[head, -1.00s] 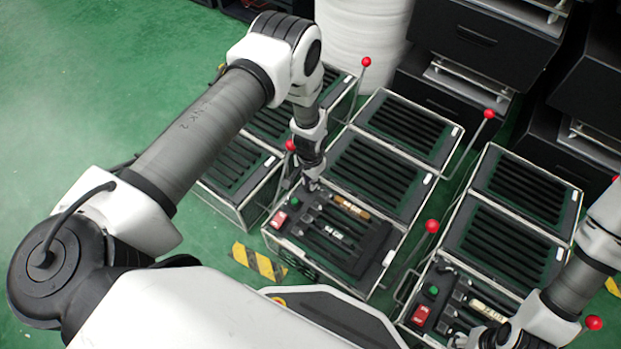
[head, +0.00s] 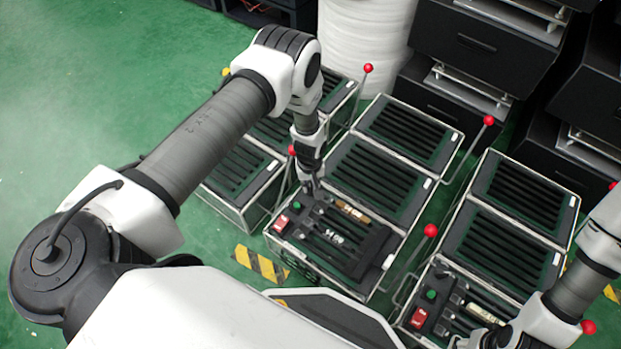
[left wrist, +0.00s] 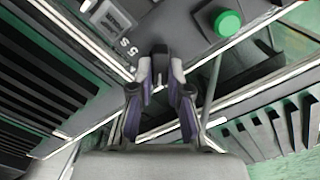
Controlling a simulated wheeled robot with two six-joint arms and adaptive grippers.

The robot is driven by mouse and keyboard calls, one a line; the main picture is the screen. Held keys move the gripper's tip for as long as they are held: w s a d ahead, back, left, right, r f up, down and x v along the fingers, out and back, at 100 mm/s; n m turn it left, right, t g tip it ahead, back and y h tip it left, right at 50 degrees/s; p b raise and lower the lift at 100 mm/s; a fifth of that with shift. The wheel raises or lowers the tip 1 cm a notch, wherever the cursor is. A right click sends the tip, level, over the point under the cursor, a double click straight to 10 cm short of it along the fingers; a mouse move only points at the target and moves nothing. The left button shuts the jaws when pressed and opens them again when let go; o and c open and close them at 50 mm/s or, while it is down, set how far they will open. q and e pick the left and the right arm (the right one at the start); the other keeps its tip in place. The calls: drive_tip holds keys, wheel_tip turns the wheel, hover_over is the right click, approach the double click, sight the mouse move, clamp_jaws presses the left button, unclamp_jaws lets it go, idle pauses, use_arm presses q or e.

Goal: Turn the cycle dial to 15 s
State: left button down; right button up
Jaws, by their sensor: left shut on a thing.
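My left gripper (head: 312,187) is at the far left corner of the middle control panel (head: 362,252), just above the green button (head: 297,205). In the left wrist view its fingertips (left wrist: 161,66) are closed together on a small dark part at the panel's edge, which I take to be the cycle dial (left wrist: 159,49). The fingers hide most of it, and its pointer direction cannot be read. A white "5 s" mark (left wrist: 127,46) shows beside it. The green button also shows there (left wrist: 228,22). My right gripper (head: 474,339) is low at the right, its jaws unclear.
A red switch (head: 281,222) sits near the green button. Red-ball levers (head: 430,230) stand beside the slotted fixtures. A second panel with a red switch (head: 418,317) is at the lower right. Open green floor (head: 90,100) lies to the left.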

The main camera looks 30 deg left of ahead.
sight(309, 187)
use_arm(q)
drive_tip(key=shift+s+n, duration=0.1)
drive_tip(key=shift+n, duration=1.1)
drive_tip(key=c, duration=1.1)
unclamp_jaws()
wheel_tip(309, 187, up, 12)
drive_tip(key=shift+f, duration=0.1)
